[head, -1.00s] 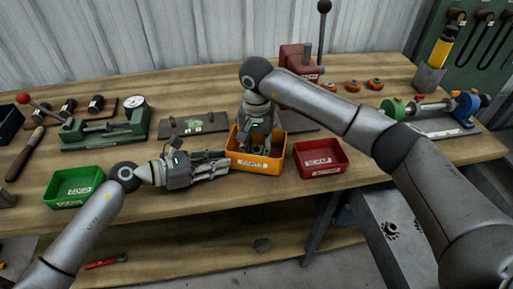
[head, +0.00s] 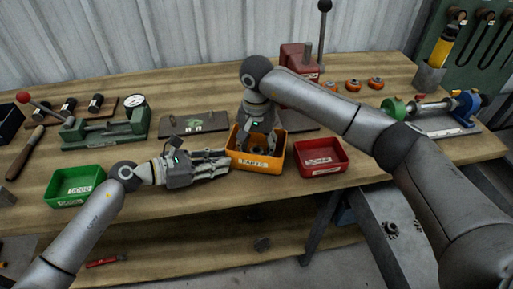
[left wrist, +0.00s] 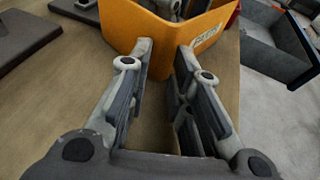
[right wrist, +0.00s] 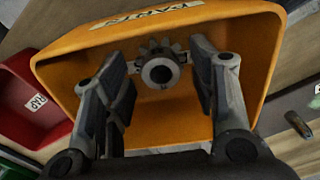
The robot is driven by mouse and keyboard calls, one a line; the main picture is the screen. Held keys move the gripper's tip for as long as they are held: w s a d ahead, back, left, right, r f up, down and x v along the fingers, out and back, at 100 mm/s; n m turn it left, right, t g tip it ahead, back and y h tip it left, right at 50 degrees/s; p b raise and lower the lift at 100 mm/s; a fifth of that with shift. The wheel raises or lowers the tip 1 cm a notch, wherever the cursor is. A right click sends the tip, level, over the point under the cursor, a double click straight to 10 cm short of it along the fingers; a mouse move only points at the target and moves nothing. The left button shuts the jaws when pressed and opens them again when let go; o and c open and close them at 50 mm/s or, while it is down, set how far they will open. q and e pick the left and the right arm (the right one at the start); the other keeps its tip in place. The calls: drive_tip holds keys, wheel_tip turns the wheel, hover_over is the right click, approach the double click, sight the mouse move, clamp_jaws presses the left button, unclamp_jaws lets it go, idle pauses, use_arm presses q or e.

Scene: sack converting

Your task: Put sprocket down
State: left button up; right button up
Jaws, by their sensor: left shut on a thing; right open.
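The sprocket (right wrist: 160,70), a grey toothed wheel with a round hub and bore, is inside the orange parts bin (right wrist: 240,70). In the head view the bin (head: 256,163) stands at the table's front middle. My right gripper (head: 259,146) reaches down into the bin; in the right wrist view its fingers (right wrist: 160,80) are open on either side of the sprocket, with gaps visible. My left gripper (head: 229,160) is at the bin's left side; in the left wrist view its fingertips (left wrist: 165,48) are at the bin's corner, shut on it. The exact contact is hard to see.
A red bin (head: 320,172) stands close right of the orange one, and a green bin (head: 62,201) is at the left. The front table edge is close.

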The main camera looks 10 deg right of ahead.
use_arm(q)
drive_tip(key=shift+w, duration=0.15)
drive_tip(key=o, duration=0.6)
drive_tip(key=shift+o, duration=1.3)
drive_tip(key=shift+w+d+f, duration=0.1)
use_arm(e)
wheel_tip(320, 180, up, 11)
drive_tip(key=shift+w+d+r, duration=0.15)
drive_tip(key=shift+w, duration=0.05)
use_arm(q)
drive_tip(key=v, duration=1.1)
drive_tip(key=shift+s+a, duration=0.25)
drive_tip(key=shift+a, duration=0.15)
use_arm(e)
drive_tip(key=shift+s, duration=0.1)
